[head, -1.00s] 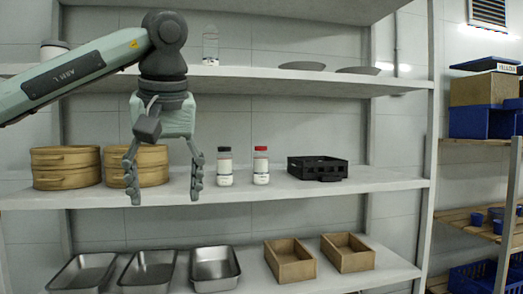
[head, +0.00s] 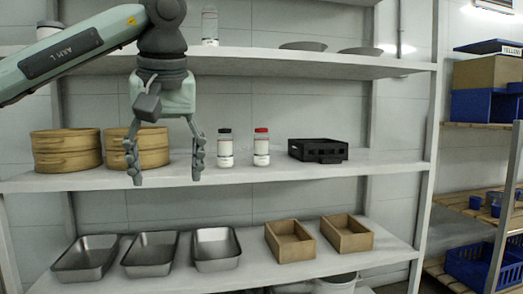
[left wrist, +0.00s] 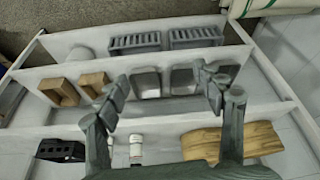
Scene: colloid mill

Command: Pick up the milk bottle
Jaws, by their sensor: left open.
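Two white bottles stand upright side by side on the middle shelf, one with a black cap (head: 225,150) and one with a red cap (head: 262,149). I cannot tell which is the milk bottle. A clear bottle (head: 210,26) stands on the upper shelf. My left gripper (head: 167,178) is open and empty, pointing down, left of the two white bottles and in front of the round wooden boxes. In the left wrist view the open fingers (left wrist: 165,90) show with nothing between them, and a white bottle (left wrist: 135,150) is partly seen near the left finger. My right gripper is not in view.
Round wooden boxes (head: 66,150) stand on the middle shelf (head: 370,168) at left, and a black crate (head: 318,150) right of the bottles. Metal trays (head: 216,249) and wooden boxes (head: 290,242) fill the lower shelf. Bowls (head: 303,46) sit above. A shelf post (head: 430,150) stands at right.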

